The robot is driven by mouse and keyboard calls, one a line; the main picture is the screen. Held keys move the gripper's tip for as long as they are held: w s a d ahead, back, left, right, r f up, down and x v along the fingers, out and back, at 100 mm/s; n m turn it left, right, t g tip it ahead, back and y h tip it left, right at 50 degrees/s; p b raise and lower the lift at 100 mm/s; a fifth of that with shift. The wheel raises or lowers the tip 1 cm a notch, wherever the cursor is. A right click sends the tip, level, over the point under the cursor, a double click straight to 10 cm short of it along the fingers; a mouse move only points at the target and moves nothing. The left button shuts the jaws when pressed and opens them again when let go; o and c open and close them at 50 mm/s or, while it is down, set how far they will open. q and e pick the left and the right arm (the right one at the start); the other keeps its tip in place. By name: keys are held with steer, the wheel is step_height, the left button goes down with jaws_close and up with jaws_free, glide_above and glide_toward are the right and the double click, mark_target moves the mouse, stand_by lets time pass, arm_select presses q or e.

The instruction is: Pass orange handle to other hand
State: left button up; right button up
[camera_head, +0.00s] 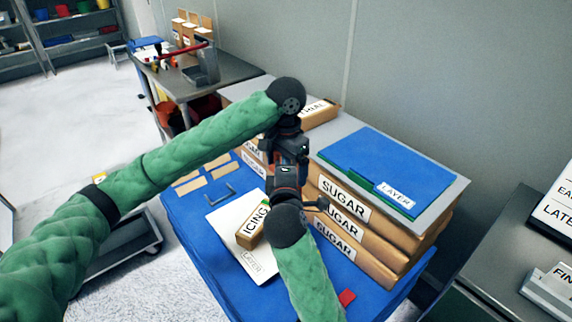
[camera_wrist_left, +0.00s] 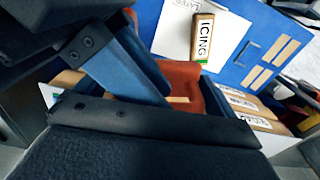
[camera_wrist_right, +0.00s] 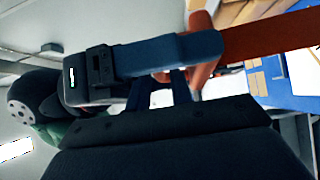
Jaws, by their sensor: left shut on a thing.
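The orange handle is hidden among the grippers in the head view. It shows as an orange-red piece in the left wrist view (camera_wrist_left: 182,76) and as a long orange-red bar in the right wrist view (camera_wrist_right: 268,38). My left gripper (camera_head: 290,148) is shut on the handle, above the blue table. My right gripper (camera_head: 288,184) is close against the left one, on its near side. The handle passes very near the right fingers. I cannot tell whether the right fingers are apart or closed on it.
Below, an ICING box (camera_head: 252,226) lies on a white sheet (camera_head: 222,220) on the blue table (camera_head: 215,265). Stacked SUGAR boxes (camera_head: 345,207) rise close on the right, topped by a blue LAYER panel (camera_head: 375,160). A metal table (camera_head: 235,70) stands behind.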

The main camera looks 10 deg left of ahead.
jaws_close()
arm_select(q)
steer(key=o, duration=0.7)
steer(key=shift+r, duration=0.1)
